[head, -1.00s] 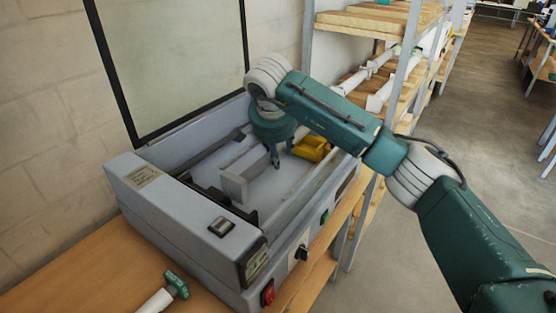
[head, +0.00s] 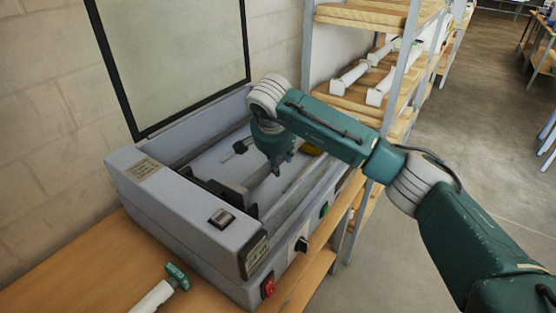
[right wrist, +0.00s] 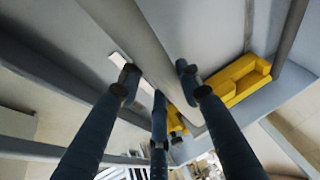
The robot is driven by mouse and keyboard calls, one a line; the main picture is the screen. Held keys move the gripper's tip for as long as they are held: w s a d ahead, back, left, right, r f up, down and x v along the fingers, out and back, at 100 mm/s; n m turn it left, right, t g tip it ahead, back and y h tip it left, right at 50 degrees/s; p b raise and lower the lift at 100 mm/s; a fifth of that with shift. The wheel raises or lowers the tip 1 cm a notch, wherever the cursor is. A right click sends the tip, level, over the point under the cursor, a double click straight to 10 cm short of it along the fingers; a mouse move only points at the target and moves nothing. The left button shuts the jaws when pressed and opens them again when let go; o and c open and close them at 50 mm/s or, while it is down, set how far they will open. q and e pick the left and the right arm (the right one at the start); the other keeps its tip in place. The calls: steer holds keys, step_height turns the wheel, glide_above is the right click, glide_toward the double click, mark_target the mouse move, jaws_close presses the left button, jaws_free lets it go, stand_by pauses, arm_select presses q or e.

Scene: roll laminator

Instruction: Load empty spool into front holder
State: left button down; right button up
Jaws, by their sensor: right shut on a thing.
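The roll laminator (head: 190,222) is a grey open-topped machine on a wooden table. My right gripper (head: 280,168) points down into its open bay. In the right wrist view its dark fingers (right wrist: 160,100) close around a long grey bar (right wrist: 150,45), which looks like the empty spool. In the head view the bar (head: 258,180) slants from near the left housing up to the fingers. The fingers hide part of it, and I cannot tell whether its ends sit in the front holder. My left gripper is not in view.
A yellow part (head: 312,150) lies in the bay at the right; it also shows in the right wrist view (right wrist: 238,80). A shelf with white rolls (head: 350,77) stands behind right.

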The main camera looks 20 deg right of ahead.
steer(key=o, duration=1.2)
steer(key=shift+r, duration=0.1)
steer(key=shift+r+p, duration=0.3)
steer(key=shift+p, duration=0.1)
steer(key=shift+r+p, duration=0.5)
steer(key=shift+r, duration=0.05)
steer(key=shift+s+a+r+b, duration=0.25)
steer(key=shift+r+b, duration=0.2)
steer(key=shift+b, duration=0.4)
steer(key=b+v, duration=0.2)
steer(key=v, duration=0.8)
steer(key=shift+s+r+b, duration=0.1)
steer(key=shift+s+b, duration=0.2)
steer(key=shift+b, duration=0.1)
